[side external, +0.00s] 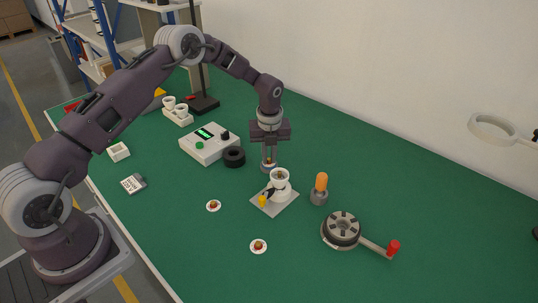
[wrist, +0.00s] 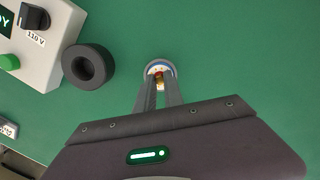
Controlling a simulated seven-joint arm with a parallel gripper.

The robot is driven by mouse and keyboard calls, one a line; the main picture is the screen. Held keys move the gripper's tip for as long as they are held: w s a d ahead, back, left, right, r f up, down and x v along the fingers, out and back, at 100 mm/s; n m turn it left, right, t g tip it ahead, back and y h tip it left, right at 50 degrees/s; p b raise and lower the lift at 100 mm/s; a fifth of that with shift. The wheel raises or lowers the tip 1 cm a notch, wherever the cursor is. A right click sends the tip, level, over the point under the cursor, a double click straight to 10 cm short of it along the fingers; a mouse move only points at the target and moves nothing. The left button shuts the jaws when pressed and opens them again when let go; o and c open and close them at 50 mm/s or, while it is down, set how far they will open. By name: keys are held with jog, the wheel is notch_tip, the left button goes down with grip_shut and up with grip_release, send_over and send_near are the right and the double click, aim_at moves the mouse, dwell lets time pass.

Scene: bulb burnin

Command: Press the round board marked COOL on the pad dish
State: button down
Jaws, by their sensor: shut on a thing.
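My gripper (wrist: 159,88) points down and is shut on the small red and yellow knob of a white round board (wrist: 152,69). The board sits within a blue-grey rim, which looks like the pad dish (wrist: 149,75). In the side view my gripper (side external: 268,160) is at this grey dish (side external: 265,171), behind the white socket. I cannot tell whether the board touches the dish. Two other small white round boards with red-brown knobs lie on the green table, one left of the socket plate (side external: 213,206) and one nearer the front (side external: 258,246). Their markings are too small to read.
A white socket (side external: 280,185) on a grey plate (side external: 288,205) stands close in front of my gripper. A black ring (side external: 234,157) and a tester box (side external: 209,143) are left. An orange bulb (side external: 321,182) and crank wheel (side external: 341,229) are right. The front table is mostly clear.

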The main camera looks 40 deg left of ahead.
aim_at(269, 158)
jog(key=shift+f, duration=0.6)
dwell(1.3)
jog(key=shift+r, duration=0.1)
jog(key=shift+r, duration=2.45)
